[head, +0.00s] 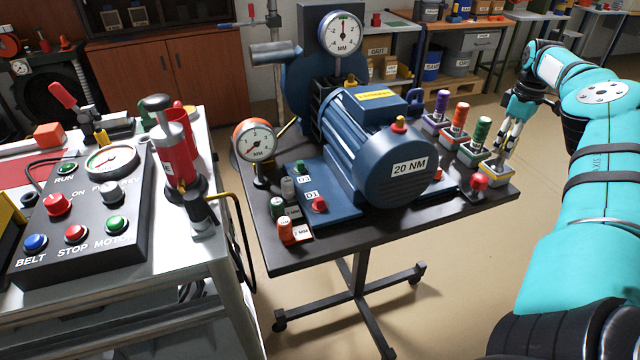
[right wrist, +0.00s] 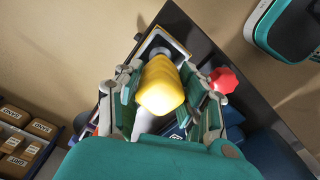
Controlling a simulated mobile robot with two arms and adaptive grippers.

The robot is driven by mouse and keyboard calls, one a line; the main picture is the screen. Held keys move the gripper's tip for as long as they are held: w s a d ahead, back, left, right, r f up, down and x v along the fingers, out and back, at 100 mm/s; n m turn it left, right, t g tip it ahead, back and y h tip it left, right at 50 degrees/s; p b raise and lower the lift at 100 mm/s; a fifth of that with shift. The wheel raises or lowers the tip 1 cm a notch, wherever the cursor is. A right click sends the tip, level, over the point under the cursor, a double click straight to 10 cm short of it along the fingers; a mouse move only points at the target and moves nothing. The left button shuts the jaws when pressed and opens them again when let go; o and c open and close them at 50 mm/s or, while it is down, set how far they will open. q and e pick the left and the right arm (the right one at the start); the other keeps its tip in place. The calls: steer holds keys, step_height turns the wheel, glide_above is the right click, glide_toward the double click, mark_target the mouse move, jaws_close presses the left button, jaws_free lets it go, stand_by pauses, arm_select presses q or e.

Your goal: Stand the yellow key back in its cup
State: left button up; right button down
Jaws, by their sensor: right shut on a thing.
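My right gripper (head: 504,148) points down over the right end of the row of cups on the dark table. It is shut on the yellow key (right wrist: 162,86), whose yellow head shows between the fingers in the right wrist view. The key's cup (head: 495,174), square with a yellow band, is directly below the fingertips. Its pale square rim shows past the key in the right wrist view (right wrist: 176,46). The fingers hide most of the key in the head view, so I cannot tell whether its lower end is inside the cup. My left gripper is out of view.
Purple (head: 441,104), orange (head: 459,117) and green (head: 481,132) keys stand upright in cups beside it. A red knob (head: 479,182) is close to the left of the yellow cup. The blue motor (head: 390,150) fills the table's middle.

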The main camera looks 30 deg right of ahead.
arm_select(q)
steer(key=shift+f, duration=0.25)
arm_select(e)
steer(key=shift+f, duration=0.25)
steer(key=c, duration=0.7)
jaws_free()
steer(key=shift+r, duration=0.15)
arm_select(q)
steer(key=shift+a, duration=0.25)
arm_select(e)
steer(key=shift+r, duration=3.95)
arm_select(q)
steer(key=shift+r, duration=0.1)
